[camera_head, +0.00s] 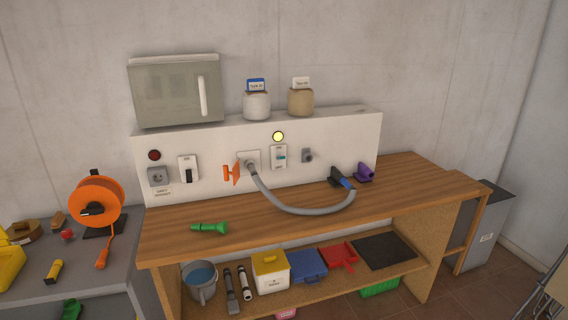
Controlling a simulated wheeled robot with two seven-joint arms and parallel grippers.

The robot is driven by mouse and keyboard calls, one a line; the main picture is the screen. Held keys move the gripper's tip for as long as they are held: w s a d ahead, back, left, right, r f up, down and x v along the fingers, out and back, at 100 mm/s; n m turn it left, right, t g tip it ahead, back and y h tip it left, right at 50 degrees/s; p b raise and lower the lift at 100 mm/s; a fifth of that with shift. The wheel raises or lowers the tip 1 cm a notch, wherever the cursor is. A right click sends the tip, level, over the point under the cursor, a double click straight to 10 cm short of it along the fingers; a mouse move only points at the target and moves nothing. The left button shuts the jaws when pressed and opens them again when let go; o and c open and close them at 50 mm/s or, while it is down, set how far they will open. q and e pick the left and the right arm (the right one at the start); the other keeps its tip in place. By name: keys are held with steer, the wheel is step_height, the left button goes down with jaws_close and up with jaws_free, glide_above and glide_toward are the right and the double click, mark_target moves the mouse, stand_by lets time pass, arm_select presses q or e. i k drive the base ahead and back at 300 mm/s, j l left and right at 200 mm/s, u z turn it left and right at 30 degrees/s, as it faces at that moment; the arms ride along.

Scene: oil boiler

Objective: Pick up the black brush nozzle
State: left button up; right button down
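A small black piece (336,176), which may be the black brush nozzle, stands at the back right of the wooden workbench (270,220). It is beside or touching the blue end (346,184) of a grey hose (300,211); I cannot tell whether they are joined. A purple nozzle (365,172) sits just right of it. A green nozzle (210,227) lies on the left of the benchtop. Two dark long-handled tools (231,291) lie on the lower shelf; their kind is too small to tell. Neither of my grippers is in view.
The lower shelf holds a grey bucket (201,282), a yellow-lidded box (270,270), a blue case (307,266), a red dustpan (339,257) and a black mat (384,250). An orange cable reel (97,203) stands on the left table. The bench's front middle and right are clear.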

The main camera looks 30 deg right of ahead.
mark_target(336, 175)
steer(key=z, duration=1.25)
